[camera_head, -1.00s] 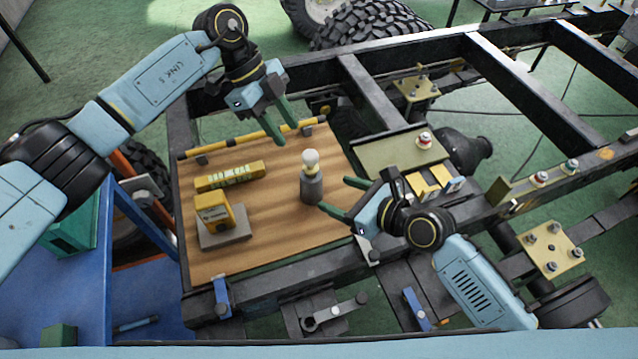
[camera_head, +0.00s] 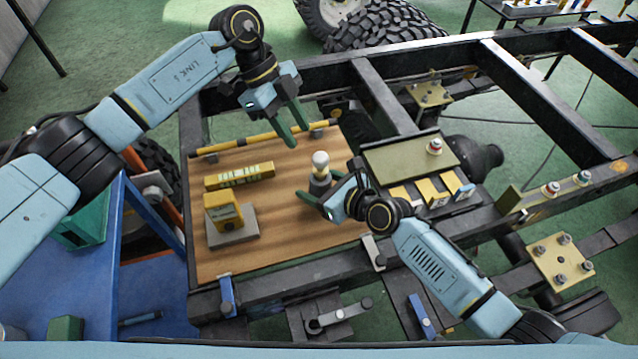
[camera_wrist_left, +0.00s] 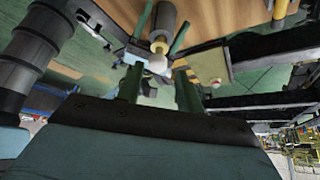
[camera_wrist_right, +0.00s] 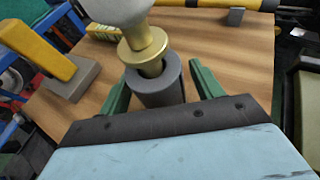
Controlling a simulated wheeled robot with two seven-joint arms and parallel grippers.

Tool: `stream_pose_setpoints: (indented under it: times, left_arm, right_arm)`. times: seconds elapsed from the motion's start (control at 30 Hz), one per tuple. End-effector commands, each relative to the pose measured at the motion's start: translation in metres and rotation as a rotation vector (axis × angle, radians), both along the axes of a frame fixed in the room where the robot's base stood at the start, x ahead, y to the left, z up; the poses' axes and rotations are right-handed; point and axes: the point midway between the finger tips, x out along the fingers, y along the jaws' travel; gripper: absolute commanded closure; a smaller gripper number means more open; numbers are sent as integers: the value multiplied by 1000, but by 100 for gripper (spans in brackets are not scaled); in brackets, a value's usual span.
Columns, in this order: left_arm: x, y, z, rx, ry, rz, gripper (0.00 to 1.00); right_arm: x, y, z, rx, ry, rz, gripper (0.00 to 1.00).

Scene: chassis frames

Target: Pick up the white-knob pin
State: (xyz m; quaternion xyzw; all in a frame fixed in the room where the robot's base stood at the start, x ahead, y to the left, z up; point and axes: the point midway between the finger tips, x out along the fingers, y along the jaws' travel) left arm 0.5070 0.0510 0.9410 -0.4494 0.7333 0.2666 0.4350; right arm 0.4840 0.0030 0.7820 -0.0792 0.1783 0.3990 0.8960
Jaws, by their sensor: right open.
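The white-knob pin (camera_head: 320,160) stands upright in a dark grey cylindrical holder (camera_head: 319,187) on the wooden board. In the right wrist view its brass stem (camera_wrist_right: 145,50) sits in the holder (camera_wrist_right: 157,88), and the white knob (camera_wrist_right: 118,10) is cut off by the top edge. My right gripper (camera_head: 306,204) is open and low, with its fingers (camera_wrist_right: 160,90) on either side of the holder in that view. My left gripper (camera_head: 291,132) is above the back of the board, open and empty. The left wrist view also shows the knob (camera_wrist_left: 157,63) beyond its fingers (camera_wrist_left: 160,88).
The wooden board (camera_head: 270,250) carries a yellow level (camera_head: 239,175), a yellow device (camera_head: 222,211) on a grey block and a yellow-black bar (camera_head: 262,138) at the back. An olive plate (camera_head: 400,160) with a red-white knob (camera_head: 435,147) lies right. Dark chassis beams (camera_head: 540,110) surround it.

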Motion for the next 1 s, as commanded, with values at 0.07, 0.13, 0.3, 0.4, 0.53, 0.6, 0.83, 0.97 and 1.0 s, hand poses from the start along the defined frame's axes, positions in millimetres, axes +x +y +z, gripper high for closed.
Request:
stream_pose_setpoints:
  times: [0.07, 0.13, 0.3, 0.4, 0.53, 0.6, 0.83, 0.97, 1.0]
  left_arm:
    - [0, 0, 0, 0, 0, 0, 64]
    - [0, 0, 0, 0, 0, 0, 64]
    - [0, 0, 0, 0, 0, 0, 64]
    - [0, 0, 0, 0, 0, 0, 62]
    - [-1, -4, -1, -22, -6, -1, 45]
    - [-2, -11, -2, -67, -18, -3, 45]
    - [-15, -62, 1, -398, -110, 13, 45]
    - [-26, -90, 12, -625, -169, 59, 45]
    - [-29, -97, 16, -690, -185, 80, 45]
  right_arm:
    - [0, 0, 0, 0, 0, 0, 42]
    - [0, 0, 0, 0, 0, 0, 52]
    - [0, 0, 0, 0, 0, 0, 74]
    - [0, 0, 0, 0, 0, 0, 85]
    - [0, 0, 0, 0, 0, 0, 85]
    - [0, 0, 0, 0, 0, 0, 85]
    - [0, -1, 0, -1, 0, 0, 85]
    - [0, -1, 0, -1, 0, 0, 85]
    - [0, -1, 0, -1, 0, 0, 85]
